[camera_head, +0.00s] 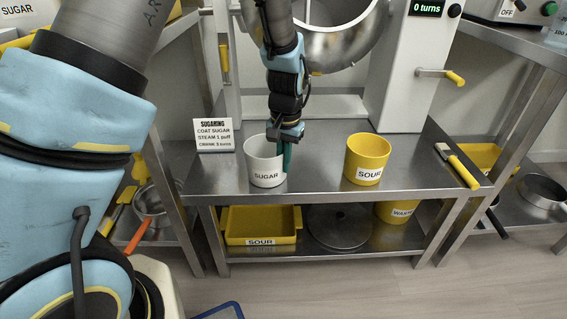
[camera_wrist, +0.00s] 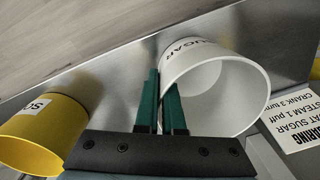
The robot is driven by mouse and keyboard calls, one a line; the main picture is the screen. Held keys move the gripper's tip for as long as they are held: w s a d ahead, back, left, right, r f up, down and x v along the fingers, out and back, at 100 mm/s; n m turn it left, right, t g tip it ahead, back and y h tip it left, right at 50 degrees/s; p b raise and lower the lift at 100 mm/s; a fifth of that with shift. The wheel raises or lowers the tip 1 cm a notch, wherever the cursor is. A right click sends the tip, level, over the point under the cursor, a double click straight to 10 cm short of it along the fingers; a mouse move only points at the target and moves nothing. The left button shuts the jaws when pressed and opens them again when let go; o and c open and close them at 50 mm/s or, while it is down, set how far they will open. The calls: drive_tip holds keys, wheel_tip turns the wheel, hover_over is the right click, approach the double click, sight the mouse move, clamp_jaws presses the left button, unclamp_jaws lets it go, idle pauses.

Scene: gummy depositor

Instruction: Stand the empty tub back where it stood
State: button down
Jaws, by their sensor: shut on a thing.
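The white tub (camera_head: 264,165) labelled SUGAR stands upright on the steel table at the left, below the sign. In the wrist view the white tub (camera_wrist: 222,88) shows its open mouth and an empty white inside. My gripper (camera_head: 286,155) reaches down from above at the tub's right side. In the wrist view my gripper's green fingers (camera_wrist: 160,100) are closed on the tub's near wall, one finger inside the rim and one outside. I cannot tell whether the tub's base fully touches the table.
A yellow SOUR tub (camera_head: 367,160) stands to the right on the same steel table (camera_head: 315,165). The SUGARING sign (camera_head: 214,135) is close behind the white tub at left. The steel drum (camera_head: 335,45) hangs above.

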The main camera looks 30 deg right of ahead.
drive_tip(key=shift+f, duration=0.1)
drive_tip(key=c, duration=1)
unclamp_jaws()
drive_tip(key=r, duration=0.4)
drive_tip(key=r+p, duration=0.1)
drive_tip(key=r, duration=0.3)
drive_tip(key=r+p, duration=0.1)
drive_tip(key=r, duration=0.3)
drive_tip(key=shift+s+d+r, duration=0.15)
drive_tip(key=shift+s+r, duration=0.05)
drive_tip(key=shift+s, duration=0.05)
